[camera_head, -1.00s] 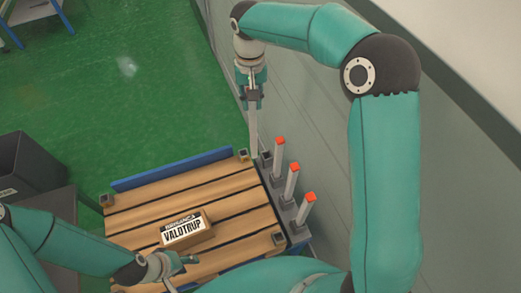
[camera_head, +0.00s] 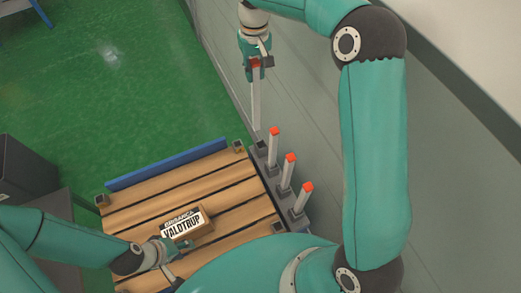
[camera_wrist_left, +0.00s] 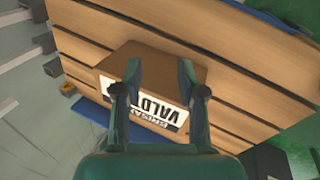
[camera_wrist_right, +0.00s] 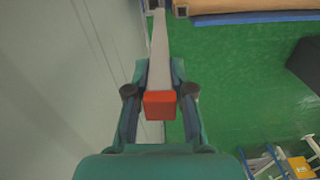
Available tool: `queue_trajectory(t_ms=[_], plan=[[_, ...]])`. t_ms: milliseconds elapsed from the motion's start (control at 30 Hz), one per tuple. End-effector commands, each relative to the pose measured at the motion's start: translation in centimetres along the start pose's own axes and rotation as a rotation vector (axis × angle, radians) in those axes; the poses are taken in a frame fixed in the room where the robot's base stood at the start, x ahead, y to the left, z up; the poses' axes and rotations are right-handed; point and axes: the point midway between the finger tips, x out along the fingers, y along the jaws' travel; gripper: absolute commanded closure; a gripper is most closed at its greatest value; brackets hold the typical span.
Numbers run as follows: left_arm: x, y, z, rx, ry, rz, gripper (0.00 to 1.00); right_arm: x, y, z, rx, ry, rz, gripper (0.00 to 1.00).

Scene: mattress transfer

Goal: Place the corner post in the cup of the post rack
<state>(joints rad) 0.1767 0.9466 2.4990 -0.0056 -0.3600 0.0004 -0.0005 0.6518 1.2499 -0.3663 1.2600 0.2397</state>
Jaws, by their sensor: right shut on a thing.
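My right gripper (camera_head: 255,72) is shut on the upper end of a pale grey corner post with a red top (camera_head: 254,105). In the right wrist view, the red top (camera_wrist_right: 160,104) sits between the fingers (camera_wrist_right: 160,85). The post hangs roughly upright, its lower end apparently above the far end of the grey post rack (camera_head: 290,208). The empty far cup (camera_head: 260,149) is just below that end in the head view. Several other rack cups hold red-topped posts (camera_head: 273,148). My left gripper (camera_head: 165,252) is open near a cardboard box (camera_wrist_left: 150,55); contact is unclear.
The cardboard box, marked VALDTRUP (camera_head: 187,224), lies on a slatted wooden platform (camera_head: 150,185) with corner sockets (camera_head: 238,146) and a blue edge. A dark bin (camera_head: 25,165) stands at left. The green floor beyond is open.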

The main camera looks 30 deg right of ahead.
Motion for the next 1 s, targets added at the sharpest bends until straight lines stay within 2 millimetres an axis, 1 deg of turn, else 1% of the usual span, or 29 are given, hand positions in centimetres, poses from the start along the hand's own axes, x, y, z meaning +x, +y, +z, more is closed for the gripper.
queue_trajectory(t_ms=[33,100,167,267,600,700,800,1000], plan=[[-0.3,0.1,0.0,0.000,0.000,0.000,0.60,0.0,1.1,-0.3,-0.023,-0.002,0.000,1.00],[-0.4,0.1,0.0,0.000,0.000,0.000,0.60,0.5,1.9,-0.5,-0.051,-0.003,0.000,1.00],[-0.4,0.1,0.0,0.000,0.000,0.000,0.60,1.3,2.1,-0.5,-0.064,-0.004,0.000,1.00],[-0.4,0.1,0.0,0.000,0.000,0.000,0.60,3.4,2.2,-0.4,-0.068,-0.006,0.000,1.00],[-1.2,0.5,0.0,0.000,0.000,0.000,0.60,12.1,2.2,-0.4,-0.065,-0.006,-0.001,1.00],[-1.4,0.5,0.0,0.000,0.000,0.000,0.60,14.0,2.2,-0.5,-0.064,-0.004,0.000,1.00],[-1.6,0.6,0.0,0.000,0.000,0.000,0.60,15.1,2.2,-0.5,-0.064,-0.002,0.000,1.00],[-1.7,0.6,0.0,0.000,0.000,0.000,0.60,16.4,2.2,-0.5,-0.064,-0.003,0.000,1.00]])
